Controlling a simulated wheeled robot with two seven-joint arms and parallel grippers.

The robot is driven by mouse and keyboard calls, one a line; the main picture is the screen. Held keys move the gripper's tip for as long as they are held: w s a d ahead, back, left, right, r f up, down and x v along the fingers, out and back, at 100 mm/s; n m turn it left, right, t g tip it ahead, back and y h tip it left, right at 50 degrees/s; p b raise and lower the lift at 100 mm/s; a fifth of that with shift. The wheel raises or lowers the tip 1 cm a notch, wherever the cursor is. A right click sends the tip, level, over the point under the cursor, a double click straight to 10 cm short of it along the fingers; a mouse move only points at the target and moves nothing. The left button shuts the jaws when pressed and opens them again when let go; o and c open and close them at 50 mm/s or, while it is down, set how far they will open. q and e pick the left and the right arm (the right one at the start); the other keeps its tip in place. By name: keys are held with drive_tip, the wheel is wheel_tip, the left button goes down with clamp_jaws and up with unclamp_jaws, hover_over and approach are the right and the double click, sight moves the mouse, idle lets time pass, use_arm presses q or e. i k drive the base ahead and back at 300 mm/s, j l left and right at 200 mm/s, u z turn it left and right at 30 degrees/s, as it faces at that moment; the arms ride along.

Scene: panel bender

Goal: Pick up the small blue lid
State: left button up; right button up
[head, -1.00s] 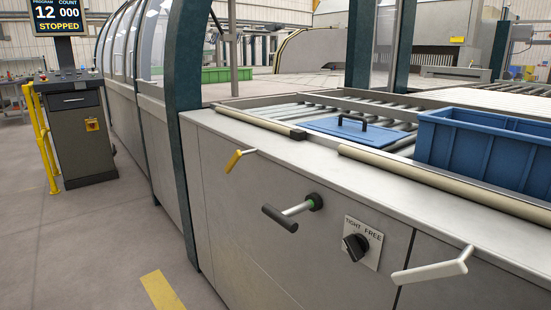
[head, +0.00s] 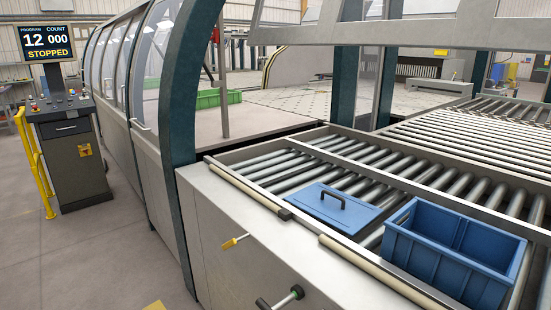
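The small blue lid (head: 347,214) lies flat on the roller conveyor in the head view, right of centre. It is a flat blue panel with a dark arched handle (head: 332,197) on its top. It lies left of a blue crate and close behind the front rail. Neither of my grippers shows in the head view.
An open, empty-looking blue crate (head: 416,252) stands on the rollers to the right of the lid. Beige rails (head: 248,191) run along the cabinet's front edge. A control console (head: 72,150) stands at left; bare rollers (head: 296,167) lie behind the lid.

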sight(347, 214)
drive_tip(key=z, duration=1.35)
drive_tip(key=i+j+u, duration=0.1)
drive_tip(key=j, duration=0.35)
drive_tip(key=i+j+u, duration=0.1)
drive_tip(key=j, duration=0.3)
